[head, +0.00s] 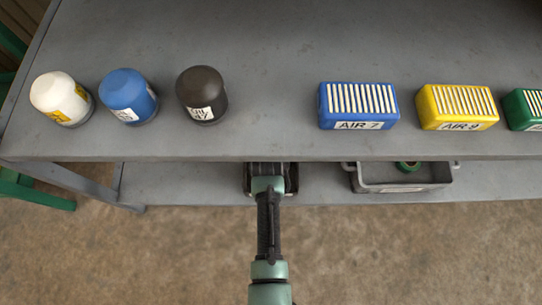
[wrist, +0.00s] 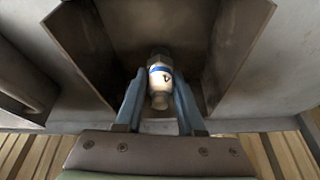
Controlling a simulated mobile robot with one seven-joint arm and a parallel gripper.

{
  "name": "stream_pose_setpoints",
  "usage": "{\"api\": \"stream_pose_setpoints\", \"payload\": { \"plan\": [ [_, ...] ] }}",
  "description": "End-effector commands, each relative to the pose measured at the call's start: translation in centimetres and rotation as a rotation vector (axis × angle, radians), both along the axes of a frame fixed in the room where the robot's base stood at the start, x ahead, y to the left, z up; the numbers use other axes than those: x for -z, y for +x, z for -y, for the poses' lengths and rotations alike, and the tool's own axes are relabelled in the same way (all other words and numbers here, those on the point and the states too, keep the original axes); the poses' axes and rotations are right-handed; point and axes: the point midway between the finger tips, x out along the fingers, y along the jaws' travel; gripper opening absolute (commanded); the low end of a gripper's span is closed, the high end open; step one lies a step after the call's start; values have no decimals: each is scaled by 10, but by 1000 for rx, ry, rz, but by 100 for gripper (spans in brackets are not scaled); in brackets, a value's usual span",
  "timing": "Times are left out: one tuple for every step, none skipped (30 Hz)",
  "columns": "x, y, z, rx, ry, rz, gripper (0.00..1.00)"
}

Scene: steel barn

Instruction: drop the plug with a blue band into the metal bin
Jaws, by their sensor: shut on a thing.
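The plug (wrist: 160,86) is white with a blue band and a dark mark. My gripper (wrist: 158,76) is shut on it in the wrist view, one blue-grey finger on each side. The plug is between the dark walls of the open metal bin (wrist: 238,50); its height above the bin floor is hard to judge. In the head view my gripper (head: 268,184) reaches to the lower shelf, under the front edge of the upper one. The bin (head: 291,178) shows there as a dark box mostly hidden by my gripper and the upper shelf. The plug is hidden in that view.
A grey tray (head: 402,187) with a green ring-like thing (head: 408,166) stands right of the bin. On the upper shelf (head: 260,110) are white, blue and black domed caps and blue, yellow and green slotted blocks. The upper shelf's edge overhangs my gripper closely.

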Motion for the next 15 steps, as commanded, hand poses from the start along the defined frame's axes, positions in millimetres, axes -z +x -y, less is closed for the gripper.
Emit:
{"api": "stream_pose_setpoints", "payload": {
  "plan": [
    [0,0,0,0,0,1,0],
    [1,0,0,0,0,1,0],
    [2,0,0,0,0,0,0],
    [3,0,0,0,0,0,0],
    [4,0,0,0,0,0,0],
    [6,0,0,0,0,0,0],
    [7,0,0,0,0,0,0],
    [8,0,0,0,0,-1,0],
    [9,0,0,0,0,-1,0],
    [10,0,0,0,0,-1,0],
    [11,0,0,0,0,0,0],
    [12,0,0,0,0,0,0],
    [12,0,0,0,0,0,0],
    [12,0,0,0,0,1,0],
    [12,0,0,0,0,1,0]
  ]
}}
